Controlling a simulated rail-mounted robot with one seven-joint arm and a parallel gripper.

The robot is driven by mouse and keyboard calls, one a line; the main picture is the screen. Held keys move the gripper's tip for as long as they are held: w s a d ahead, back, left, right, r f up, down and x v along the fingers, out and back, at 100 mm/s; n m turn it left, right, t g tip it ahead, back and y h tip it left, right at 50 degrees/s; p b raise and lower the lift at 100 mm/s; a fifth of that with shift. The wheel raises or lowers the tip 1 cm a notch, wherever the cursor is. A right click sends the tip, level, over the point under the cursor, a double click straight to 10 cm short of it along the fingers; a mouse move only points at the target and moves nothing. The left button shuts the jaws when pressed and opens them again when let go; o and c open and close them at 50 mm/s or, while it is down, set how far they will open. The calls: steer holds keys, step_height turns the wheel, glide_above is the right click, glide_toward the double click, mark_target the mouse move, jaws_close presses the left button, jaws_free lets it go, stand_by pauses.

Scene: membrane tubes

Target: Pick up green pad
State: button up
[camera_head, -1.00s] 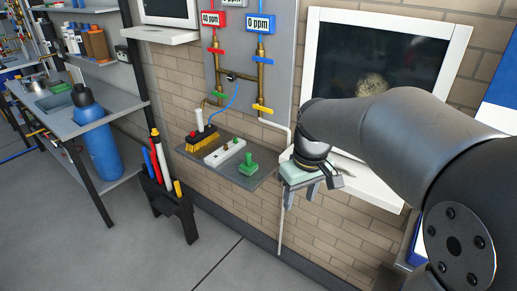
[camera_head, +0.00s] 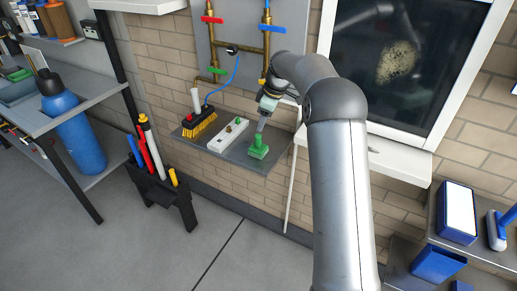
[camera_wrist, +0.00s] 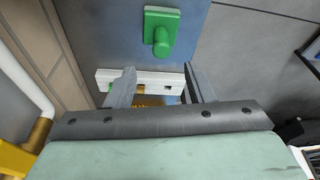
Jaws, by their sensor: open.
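The green pad (camera_head: 258,148) is a flat green block with an upright knob, standing on the right end of the grey wall shelf (camera_head: 228,150). In the wrist view the green pad (camera_wrist: 148,20) lies beyond the fingertips, near the top middle of the picture. My gripper (camera_head: 261,127) is just above the green pad in the head view. In the wrist view my gripper (camera_wrist: 158,72) has its two fingers apart with nothing held between them. The fingers appear apart from the pad, but the exact gap cannot be told.
A white block (camera_head: 230,136) with small knobs sits left of the pad, and a yellow-bristled brush (camera_head: 198,131) beyond it. Pipes with valves (camera_head: 265,42) rise on the wall behind. A white ledge (camera_head: 400,158) below the dark window is close on the right.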

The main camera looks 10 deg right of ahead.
mark_target(260, 135)
steer(key=x, duration=0.4)
steer(key=shift+f, duration=0.2)
steer(key=shift+s+d+p+x, duration=0.1)
steer(key=shift+p+x, duration=0.25)
steer(key=shift+x, duration=0.95)
steer(key=shift+s+d+p+x, duration=0.15)
steer(key=shift+p+x, duration=0.15)
steer(key=shift+x, duration=1)
steer(key=shift+f, duration=0.1)
jaws_close()
